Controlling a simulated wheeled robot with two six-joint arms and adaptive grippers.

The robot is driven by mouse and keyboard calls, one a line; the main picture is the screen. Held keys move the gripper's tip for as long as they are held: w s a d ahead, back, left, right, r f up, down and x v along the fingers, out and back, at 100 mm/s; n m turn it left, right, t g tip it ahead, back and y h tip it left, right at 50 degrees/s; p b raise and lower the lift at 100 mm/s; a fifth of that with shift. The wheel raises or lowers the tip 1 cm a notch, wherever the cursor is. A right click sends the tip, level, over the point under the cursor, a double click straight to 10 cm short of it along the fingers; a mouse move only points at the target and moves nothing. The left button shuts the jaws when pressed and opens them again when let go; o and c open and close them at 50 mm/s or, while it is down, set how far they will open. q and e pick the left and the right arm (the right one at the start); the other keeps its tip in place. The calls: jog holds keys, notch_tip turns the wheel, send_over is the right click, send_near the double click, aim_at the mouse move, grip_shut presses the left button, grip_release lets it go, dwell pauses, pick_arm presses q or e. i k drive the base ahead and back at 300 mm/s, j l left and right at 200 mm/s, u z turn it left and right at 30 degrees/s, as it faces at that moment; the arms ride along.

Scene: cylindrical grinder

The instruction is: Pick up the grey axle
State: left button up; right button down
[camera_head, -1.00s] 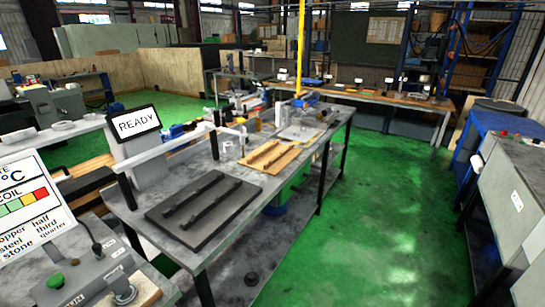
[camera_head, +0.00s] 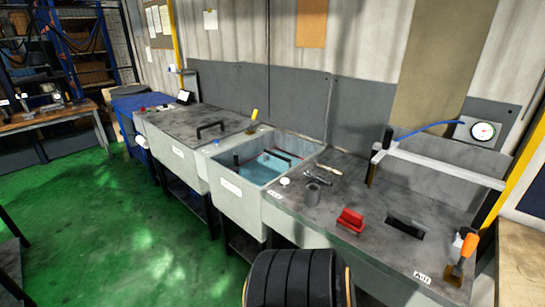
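I cannot make out a grey axle for certain in the head view. A light tank (camera_head: 235,205) with blue liquid stands near the middle, and a dark bar shows inside it. Small metal tools (camera_head: 318,177) and a short grey cylinder (camera_head: 312,194) rest on the grey worktop right of the tank. Neither of my grippers shows.
A red block (camera_head: 350,220), a dark slot (camera_head: 405,226) and an orange-handled tool (camera_head: 467,248) are on the right worktop. A pressure gauge (camera_head: 484,131) is behind it. A closed grey lid (camera_head: 195,132) lies left of the tank. Green floor (camera_head: 110,235) is open at left.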

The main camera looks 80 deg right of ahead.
aim_at(406, 220)
jog(key=z, duration=3.7)
jog(key=i+j, duration=0.1)
jog(key=j, duration=0.6)
jog(key=i+j, duration=0.15)
jog(key=j, duration=0.2)
jog(key=j+z, duration=0.35)
jog(key=z, duration=0.15)
jog(key=j+z, duration=0.45)
